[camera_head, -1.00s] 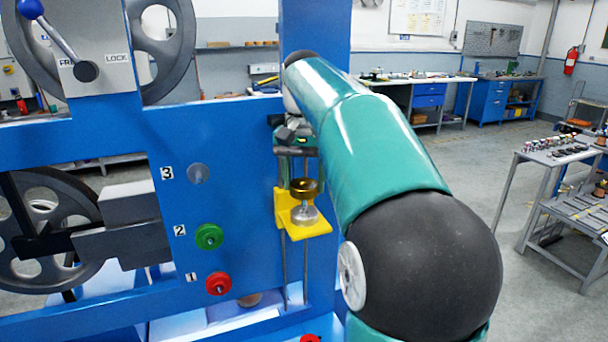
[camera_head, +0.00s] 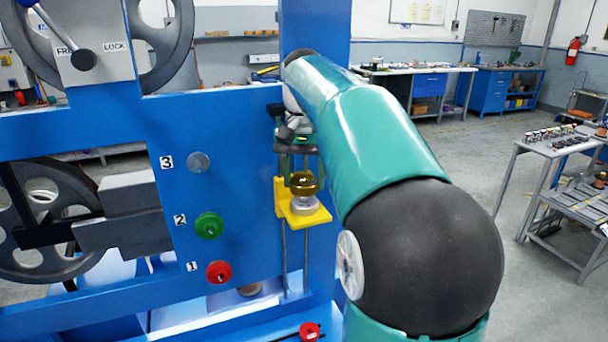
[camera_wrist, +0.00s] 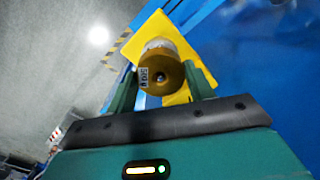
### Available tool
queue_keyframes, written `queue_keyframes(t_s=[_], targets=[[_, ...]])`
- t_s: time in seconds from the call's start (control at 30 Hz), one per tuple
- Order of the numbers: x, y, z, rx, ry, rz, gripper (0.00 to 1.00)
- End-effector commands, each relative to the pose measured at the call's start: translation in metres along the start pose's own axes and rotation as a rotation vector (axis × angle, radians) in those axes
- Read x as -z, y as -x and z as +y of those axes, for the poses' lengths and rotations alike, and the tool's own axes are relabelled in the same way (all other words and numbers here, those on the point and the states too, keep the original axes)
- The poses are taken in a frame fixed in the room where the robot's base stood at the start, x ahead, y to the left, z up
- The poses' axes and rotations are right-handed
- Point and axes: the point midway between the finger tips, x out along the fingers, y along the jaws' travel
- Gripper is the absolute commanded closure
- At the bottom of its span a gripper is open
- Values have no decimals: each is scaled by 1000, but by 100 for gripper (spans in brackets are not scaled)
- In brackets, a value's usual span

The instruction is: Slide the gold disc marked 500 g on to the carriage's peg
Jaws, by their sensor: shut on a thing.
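The gold disc (camera_head: 304,186) is just above a silver weight (camera_head: 305,204) on the yellow carriage (camera_head: 318,217). Any gap between disc and weight is too small to tell. In the wrist view the gold disc (camera_wrist: 168,84) shows its label and a dark centre, with the pale weight behind it and the carriage (camera_wrist: 150,32) beyond. My gripper (camera_wrist: 160,80) is shut on the disc, one finger at each side. I cannot make out the carriage's peg; disc and weight hide its place. In the head view my arm partly hides the gripper.
The carriage sits by vertical rods on the blue frame (camera_head: 240,120). Green (camera_head: 209,226) and red (camera_head: 219,272) knobs and a grey one (camera_head: 198,162) stick out at left. A FREE/LOCK lever (camera_head: 60,35) is at top left.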

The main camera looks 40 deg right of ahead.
Motion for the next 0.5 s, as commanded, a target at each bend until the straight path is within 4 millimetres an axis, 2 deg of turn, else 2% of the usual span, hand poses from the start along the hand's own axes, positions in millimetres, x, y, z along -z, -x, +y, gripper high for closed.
queue_keyframes(t_s=[0.5], targets=[[0,-3,0,0,0,2,87]])
